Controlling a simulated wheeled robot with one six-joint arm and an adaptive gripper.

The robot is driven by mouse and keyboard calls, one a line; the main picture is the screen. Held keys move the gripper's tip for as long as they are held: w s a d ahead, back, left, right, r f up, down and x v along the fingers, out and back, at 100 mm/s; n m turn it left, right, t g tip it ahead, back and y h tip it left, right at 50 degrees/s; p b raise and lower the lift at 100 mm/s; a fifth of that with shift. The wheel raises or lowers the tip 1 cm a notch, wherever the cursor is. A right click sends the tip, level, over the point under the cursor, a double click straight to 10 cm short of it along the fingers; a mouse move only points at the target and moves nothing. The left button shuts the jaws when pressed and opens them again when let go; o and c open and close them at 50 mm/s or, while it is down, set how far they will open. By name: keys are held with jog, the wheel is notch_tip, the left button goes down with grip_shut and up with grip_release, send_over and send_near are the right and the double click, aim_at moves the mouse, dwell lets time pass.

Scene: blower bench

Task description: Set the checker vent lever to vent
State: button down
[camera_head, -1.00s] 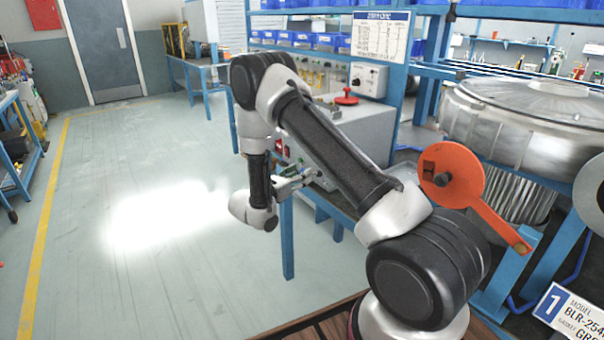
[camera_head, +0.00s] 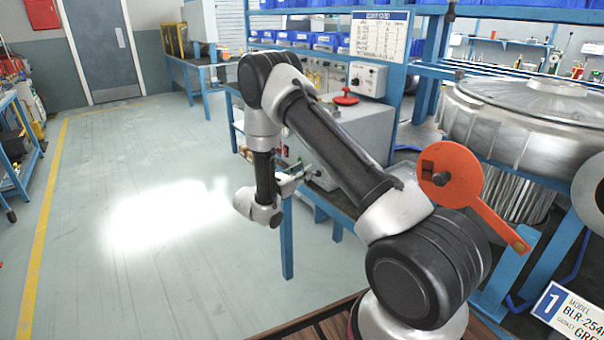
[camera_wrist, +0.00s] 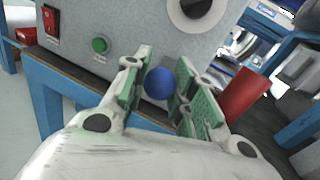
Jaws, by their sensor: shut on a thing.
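The checker is a grey box (camera_head: 358,135) on a blue-legged bench, and its front panel (camera_wrist: 140,25) fills the top of the wrist view. A round blue knob (camera_wrist: 159,84), which looks like the vent lever's end, sits between the green-padded fingers of my gripper (camera_wrist: 160,88). The gripper is shut on it. The lever's shaft and any vent marking are hidden or too small to read. In the head view my gripper (camera_head: 298,180) is small, close in front of the checker's lower front, and the knob cannot be made out there.
The panel carries a red rocker switch (camera_wrist: 50,19), a green button (camera_wrist: 100,45) and a round white-rimmed dial (camera_wrist: 194,10). A red cylinder (camera_wrist: 244,94) stands right of my fingers. An orange lever (camera_head: 455,178) and a large metal blower (camera_head: 530,115) are at right. Floor at left is clear.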

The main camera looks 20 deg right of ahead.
jog(key=shift+s+a+f, duration=0.1)
jog(key=shift+f, duration=3.15)
jog(key=c, duration=1.2)
grip_release()
jog(key=shift+o, duration=0.4)
